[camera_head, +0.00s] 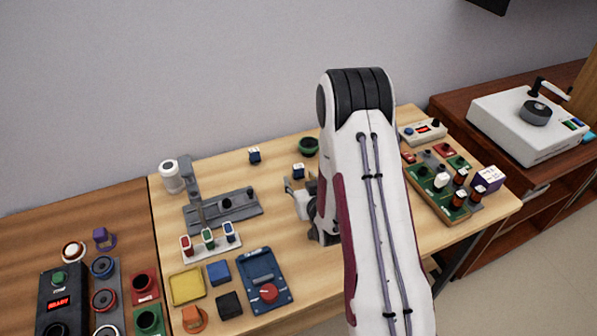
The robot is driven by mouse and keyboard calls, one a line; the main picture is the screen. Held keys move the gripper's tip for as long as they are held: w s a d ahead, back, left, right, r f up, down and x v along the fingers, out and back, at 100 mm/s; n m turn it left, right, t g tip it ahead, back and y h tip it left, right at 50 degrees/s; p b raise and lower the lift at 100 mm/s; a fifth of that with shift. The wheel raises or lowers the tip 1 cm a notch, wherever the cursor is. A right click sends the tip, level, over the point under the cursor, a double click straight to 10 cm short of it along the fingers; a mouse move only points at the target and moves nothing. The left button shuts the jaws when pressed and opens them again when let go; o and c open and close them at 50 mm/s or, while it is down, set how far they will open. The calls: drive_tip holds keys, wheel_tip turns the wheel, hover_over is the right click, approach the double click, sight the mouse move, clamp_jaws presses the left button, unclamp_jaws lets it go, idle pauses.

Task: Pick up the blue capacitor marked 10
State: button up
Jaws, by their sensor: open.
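Two small dark blue blocks with pale tops, which look like capacitors, stand on the wooden table. One blue capacitor (254,156) is toward the back, left of my arm. The other blue capacitor (298,171) is nearer, just behind my gripper in the picture. Their markings are too small to read, so I cannot tell which bears 10. My gripper (294,186) is open beside the nearer capacitor, apparently empty. My arm hides part of the gripper and the table's middle. Whether the fingers touch the capacitor cannot be told.
A grey stand (222,208) and a white cylinder (171,177) are left of my gripper. A green ring (308,146) lies behind. A blue panel with a red knob (264,278) lies in front. A crowded green board (437,186) stands right of my arm.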

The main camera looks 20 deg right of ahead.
sight(300, 171)
drive_tip(key=shift+w, duration=0.1)
drive_tip(key=shift+w+d, duration=0.3)
drive_tip(key=shift+w, duration=0.5)
drive_tip(key=shift+w+d, duration=0.3)
drive_tip(key=shift+w, duration=0.45)
drive_tip(key=shift+x, duration=1.05)
drive_tip(key=c, duration=1.2)
